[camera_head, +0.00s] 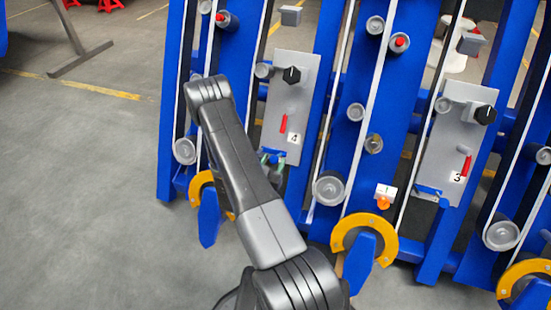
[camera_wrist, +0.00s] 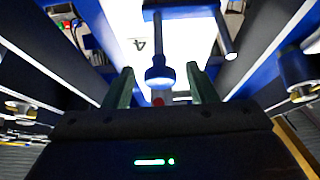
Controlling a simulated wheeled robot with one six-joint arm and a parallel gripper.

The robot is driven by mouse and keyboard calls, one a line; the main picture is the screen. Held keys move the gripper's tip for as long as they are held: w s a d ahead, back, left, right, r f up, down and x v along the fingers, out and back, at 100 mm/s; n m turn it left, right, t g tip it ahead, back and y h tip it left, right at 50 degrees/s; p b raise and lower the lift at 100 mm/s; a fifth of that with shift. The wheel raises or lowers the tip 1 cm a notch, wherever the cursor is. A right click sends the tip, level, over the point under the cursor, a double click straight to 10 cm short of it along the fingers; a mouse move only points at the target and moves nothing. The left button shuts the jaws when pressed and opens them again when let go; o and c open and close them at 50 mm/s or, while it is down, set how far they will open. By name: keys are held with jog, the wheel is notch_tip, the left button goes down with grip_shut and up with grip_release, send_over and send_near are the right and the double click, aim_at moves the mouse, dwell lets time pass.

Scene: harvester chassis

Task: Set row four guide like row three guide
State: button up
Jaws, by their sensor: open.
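The row four panel is a grey plate (camera_head: 292,95) marked 4, with a black knob (camera_head: 291,75) and a red lever (camera_head: 283,124). In the wrist view this blue guide (camera_wrist: 160,74) shows a crossbar and a round-ended post. My gripper (camera_wrist: 163,85) is open, its two fingers on either side of the round end, with gaps showing. The row three panel (camera_head: 445,140), marked 3, has a blue guide (camera_head: 428,190) at its lower end and a red lever (camera_head: 464,166) tilted.
Blue chassis rails (camera_head: 345,140) with grey rollers and belts stand around both panels. Yellow rings (camera_head: 385,228) and blue pointed parts are below. A white tag marked 1 (camera_head: 386,191) sits between the rows.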

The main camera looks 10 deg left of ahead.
aim_at(273, 162)
jog(key=shift+w+d, duration=0.15)
jog(key=shift+w, duration=0.65)
jog(key=shift+w+d, duration=0.15)
jog(key=shift+w, duration=0.6)
grip_shut()
jog(key=shift+w+a+b, duration=0.25)
jog(key=shift+a+b, duration=0.6)
jog(key=shift+a, duration=0.3)
grip_release()
jog(key=shift+a, duration=0.15)
